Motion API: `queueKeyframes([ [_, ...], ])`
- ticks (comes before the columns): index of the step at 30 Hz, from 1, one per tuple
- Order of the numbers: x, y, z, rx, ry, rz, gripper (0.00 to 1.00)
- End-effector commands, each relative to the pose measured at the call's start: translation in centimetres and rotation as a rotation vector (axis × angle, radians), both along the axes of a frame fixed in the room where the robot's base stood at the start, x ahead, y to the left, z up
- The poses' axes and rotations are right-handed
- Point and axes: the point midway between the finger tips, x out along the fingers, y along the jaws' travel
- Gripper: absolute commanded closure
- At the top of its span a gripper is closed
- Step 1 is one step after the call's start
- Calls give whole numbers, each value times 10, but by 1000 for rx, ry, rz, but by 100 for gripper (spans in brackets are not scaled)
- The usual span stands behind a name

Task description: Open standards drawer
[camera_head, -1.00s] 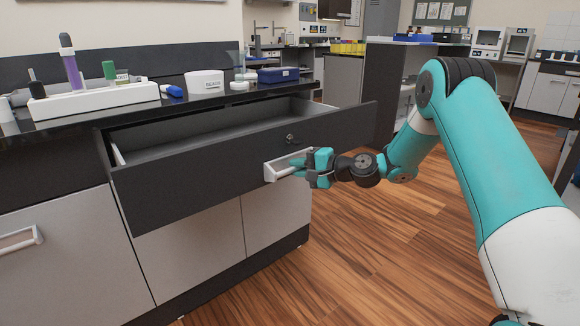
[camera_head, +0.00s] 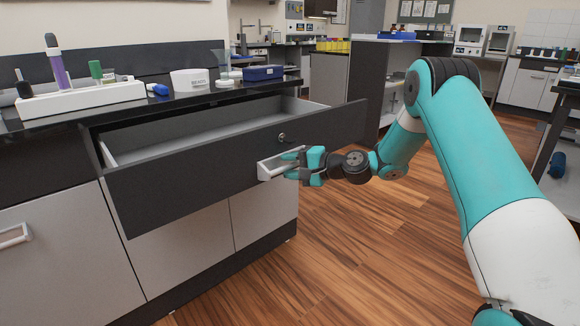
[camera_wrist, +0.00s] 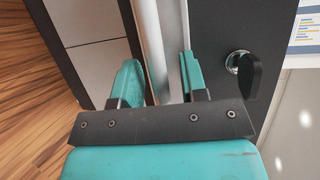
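The dark grey drawer (camera_head: 200,175) under the black counter is pulled well out, its front and empty-looking inside visible in the head view. Its white bar handle (camera_head: 266,172) sits right of the middle of the front. My gripper (camera_head: 292,163) is at this handle, with its teal fingers on either side of the bar. In the wrist view my gripper (camera_wrist: 158,75) has the white handle bar (camera_wrist: 150,40) between its fingers, one finger outside it and one on the drawer-front side. A round lock with a key (camera_wrist: 240,65) is beside it. No label naming the drawer is readable.
Cupboard doors (camera_head: 180,250) lie below the drawer. The wooden floor (camera_head: 370,240) to the right is clear.

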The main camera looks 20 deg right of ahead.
Motion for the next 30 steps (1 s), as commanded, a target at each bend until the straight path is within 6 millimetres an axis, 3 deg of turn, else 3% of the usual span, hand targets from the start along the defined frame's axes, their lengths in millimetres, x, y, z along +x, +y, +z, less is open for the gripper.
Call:
queueKeyframes([
  [8, -9, -10, 3, -1, 1, -5, 60],
  [24, -103, -92, 26, 0, 0, -6, 60],
  [30, -124, -108, 31, 1, 0, -2, 60],
])
